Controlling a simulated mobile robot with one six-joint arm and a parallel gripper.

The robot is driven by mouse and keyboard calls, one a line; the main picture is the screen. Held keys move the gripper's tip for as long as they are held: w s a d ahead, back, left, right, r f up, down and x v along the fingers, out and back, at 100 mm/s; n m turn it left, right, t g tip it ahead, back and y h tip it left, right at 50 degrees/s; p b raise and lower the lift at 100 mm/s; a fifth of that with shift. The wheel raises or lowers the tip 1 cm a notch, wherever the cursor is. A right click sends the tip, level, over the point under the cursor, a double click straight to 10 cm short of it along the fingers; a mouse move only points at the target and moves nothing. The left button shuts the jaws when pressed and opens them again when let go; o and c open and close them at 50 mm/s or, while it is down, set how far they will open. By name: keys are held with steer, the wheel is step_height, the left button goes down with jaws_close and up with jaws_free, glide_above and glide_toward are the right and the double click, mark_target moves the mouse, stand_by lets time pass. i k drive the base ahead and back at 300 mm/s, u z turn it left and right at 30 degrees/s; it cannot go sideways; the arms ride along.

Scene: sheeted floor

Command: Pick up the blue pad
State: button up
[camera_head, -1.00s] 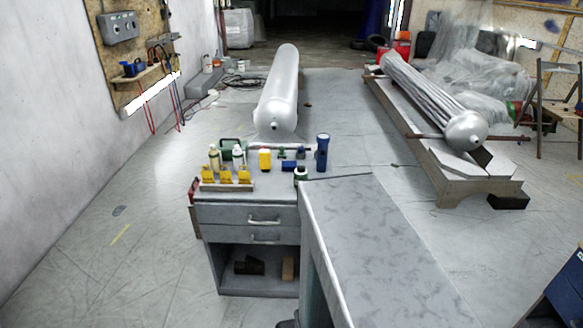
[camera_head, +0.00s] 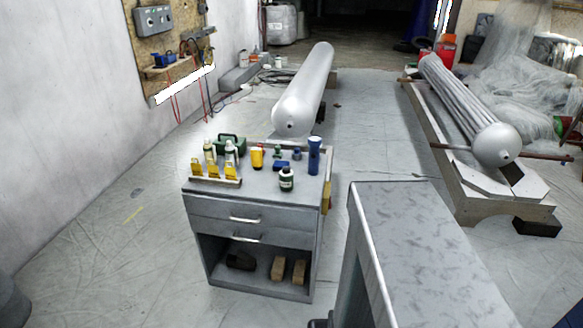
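A small, flat blue piece (camera_head: 281,166) lies on top of the grey drawer cabinet (camera_head: 270,188), right of the middle. It may be the blue pad, but it is too small to tell surely. An upright blue cylinder (camera_head: 314,158) stands to its right, and a small dark blue item (camera_head: 297,154) sits just behind it. A dark green bottle (camera_head: 286,180) stands in front of it. My gripper is not in view.
Yellow and white bottles (camera_head: 212,158) and a green case (camera_head: 232,143) crowd the cabinet's left side. A grey mottled-top bench (camera_head: 420,240) stands close at right front. A long silver tank (camera_head: 305,90) lies behind. Floor at left is open.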

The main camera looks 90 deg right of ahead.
mark_target(278, 165)
steer(key=u, duration=0.2)
steer(key=k, duration=0.65)
steer(key=z, duration=1.7)
steer(key=i, duration=0.95)
steer(key=z, duration=0.15)
steer(key=k, duration=0.45)
